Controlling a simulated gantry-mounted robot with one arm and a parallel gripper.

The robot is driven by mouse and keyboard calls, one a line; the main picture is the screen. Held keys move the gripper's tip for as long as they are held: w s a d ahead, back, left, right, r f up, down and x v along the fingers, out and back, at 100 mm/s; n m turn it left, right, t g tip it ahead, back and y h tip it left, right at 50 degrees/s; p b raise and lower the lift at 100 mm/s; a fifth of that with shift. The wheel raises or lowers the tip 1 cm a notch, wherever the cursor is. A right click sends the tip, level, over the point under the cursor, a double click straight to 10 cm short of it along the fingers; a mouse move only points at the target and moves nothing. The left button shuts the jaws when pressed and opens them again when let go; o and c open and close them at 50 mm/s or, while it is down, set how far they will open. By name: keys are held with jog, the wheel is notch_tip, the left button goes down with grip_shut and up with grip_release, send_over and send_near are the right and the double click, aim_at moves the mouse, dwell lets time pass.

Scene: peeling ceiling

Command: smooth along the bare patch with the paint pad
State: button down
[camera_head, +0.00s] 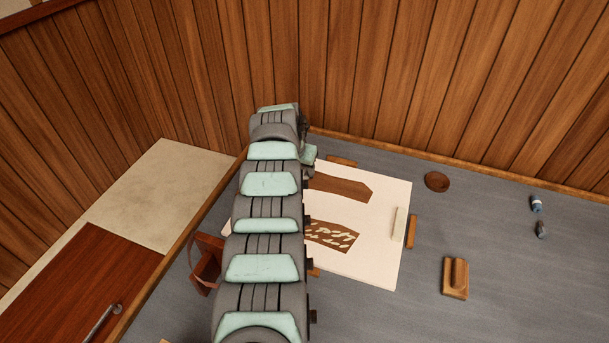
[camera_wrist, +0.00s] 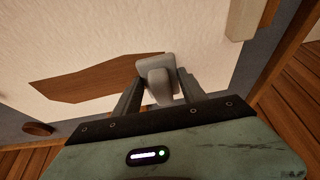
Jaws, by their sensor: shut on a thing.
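The white panel (camera_head: 377,260) bears a plain brown bare patch (camera_head: 343,188) in its upper half and a second brown patch with pale flakes (camera_head: 333,235) below it. In the wrist view my gripper (camera_wrist: 158,88) is shut on the pale grey paint pad (camera_wrist: 157,70). The pad is over the narrow right end of the bare patch (camera_wrist: 85,82). I cannot tell whether it touches the surface. In the head view my arm hides the pad, the gripper's fingers and the left part of the panel.
A pale strip (camera_head: 399,224) lies along the panel's right edge. A brown container (camera_head: 205,264) stands left of my arm. Plank walls rise behind.

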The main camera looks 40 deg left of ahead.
jog(key=shift+s, duration=0.1)
notch_tip(320, 180, up, 7)
jog(key=p, duration=0.5)
dwell(0.3)
